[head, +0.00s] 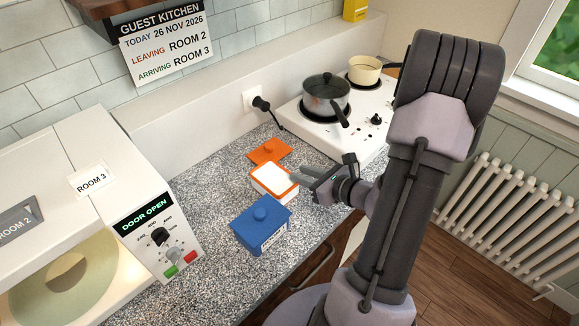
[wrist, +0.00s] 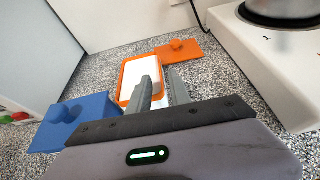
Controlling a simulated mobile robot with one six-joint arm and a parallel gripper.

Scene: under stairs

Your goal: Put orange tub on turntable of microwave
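The orange tub (head: 283,196), with white contents, sits without its lid on the speckled counter; it also shows in the wrist view (wrist: 124,88). My gripper (head: 293,177) is low at the tub's right side. In the wrist view its two grey fingers (wrist: 160,88) are apart, with the left one over the tub and the right one by its right edge. I cannot tell whether they touch it. The microwave (head: 155,235) stands at the left, its display reading DOOR OPEN. Its pale round turntable (head: 85,292) shows partly at the lower left.
An orange lid (head: 268,151) lies flat behind the tub. A lidded blue tub (head: 262,226) stands close in front of it. A white hob (head: 355,112) with a dark pot (head: 326,97) and a cream pan (head: 364,71) is behind right. A cable runs from the wall socket.

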